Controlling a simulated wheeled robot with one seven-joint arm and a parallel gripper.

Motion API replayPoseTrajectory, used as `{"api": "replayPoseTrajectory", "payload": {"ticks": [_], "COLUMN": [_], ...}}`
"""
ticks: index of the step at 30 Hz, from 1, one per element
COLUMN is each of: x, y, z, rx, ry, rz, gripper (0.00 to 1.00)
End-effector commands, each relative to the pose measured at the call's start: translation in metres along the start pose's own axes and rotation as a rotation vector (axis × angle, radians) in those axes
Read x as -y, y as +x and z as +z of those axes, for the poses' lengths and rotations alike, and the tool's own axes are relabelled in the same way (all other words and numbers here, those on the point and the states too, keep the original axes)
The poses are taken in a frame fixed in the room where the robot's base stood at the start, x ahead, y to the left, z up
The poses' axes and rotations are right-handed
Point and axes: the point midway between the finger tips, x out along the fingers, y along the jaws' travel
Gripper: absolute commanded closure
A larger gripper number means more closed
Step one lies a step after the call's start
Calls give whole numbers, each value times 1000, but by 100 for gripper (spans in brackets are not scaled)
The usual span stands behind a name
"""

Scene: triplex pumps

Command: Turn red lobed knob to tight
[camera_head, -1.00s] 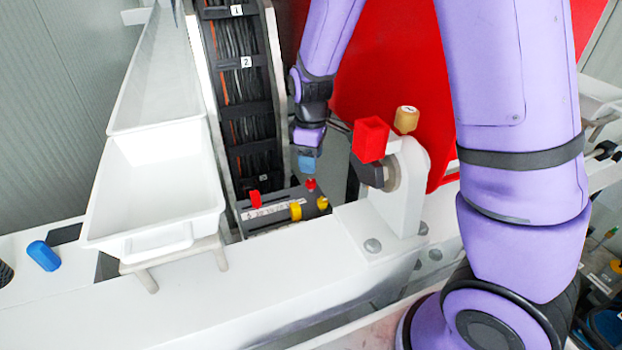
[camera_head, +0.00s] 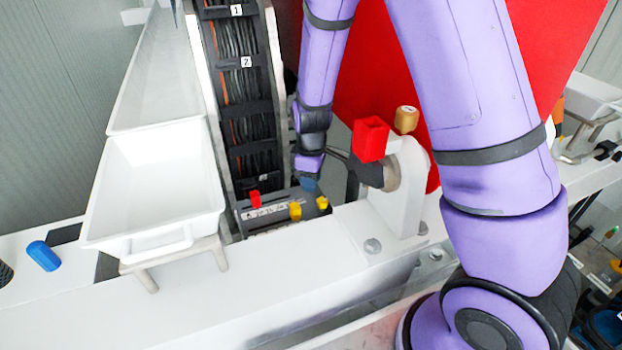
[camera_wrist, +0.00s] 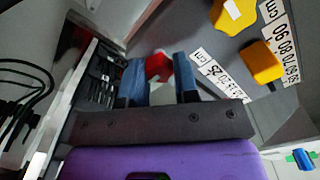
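The red lobed knob (camera_wrist: 158,67) is on the dark grey panel (camera_wrist: 165,30), between my two blue fingertips in the wrist view. A gap shows on each side of it, and its lower part is partly hidden. My gripper (camera_wrist: 160,72) is open, one finger to each side of the knob. I cannot tell whether the fingertips reach down around it. In the head view my gripper (camera_head: 309,184) is low at the panel's back edge and hides the lobed knob.
On the panel are a yellow lobed knob (camera_wrist: 233,15), a yellow block-shaped knob (camera_wrist: 260,62) and a red block-shaped knob (camera_head: 255,199). A large red block (camera_head: 370,138) on a white bracket (camera_head: 408,185) stands close right of my gripper. White trays (camera_head: 155,190) stand left.

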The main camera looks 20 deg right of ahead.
Motion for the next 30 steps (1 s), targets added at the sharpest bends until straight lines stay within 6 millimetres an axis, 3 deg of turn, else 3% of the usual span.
{"api": "replayPoseTrajectory", "payload": {"ticks": [14,30], "x": [0,0], "y": [0,-1], "z": [0,-1], "rx": [-1,-2], "ry": [67,518], "rz": [1,1], "gripper": [95,95]}}
